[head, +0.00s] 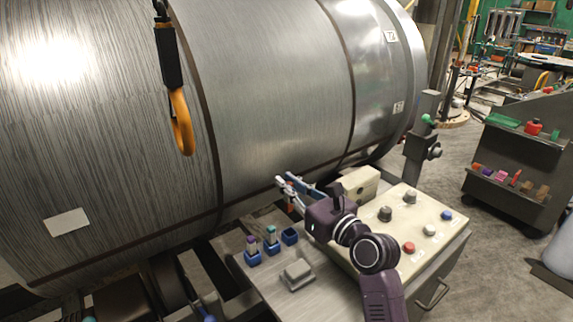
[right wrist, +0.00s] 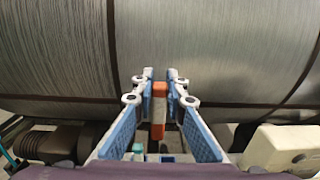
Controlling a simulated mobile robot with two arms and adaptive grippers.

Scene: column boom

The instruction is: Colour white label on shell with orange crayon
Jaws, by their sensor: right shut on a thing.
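The shell is a large brushed-metal cylinder (head: 270,90) filling the left and middle of the head view. A blank white label (head: 67,222) is on its lower left side. My right gripper (head: 287,184) is well to the right of that label, in front of the shell. In the right wrist view its fingers (right wrist: 159,80) are closed on an orange crayon (right wrist: 158,90) with a pale band around its middle. In the head view only a small part of the crayon (head: 291,207) shows. My left gripper is not in view.
Blue holders stand on the bench (head: 255,285); the nearest holder (head: 252,259) has a purple crayon, the middle one a teal crayon, and the far holder (head: 290,237) looks empty. A button panel (head: 400,250) is beside my right arm. An orange hook (head: 182,125) hangs before the shell.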

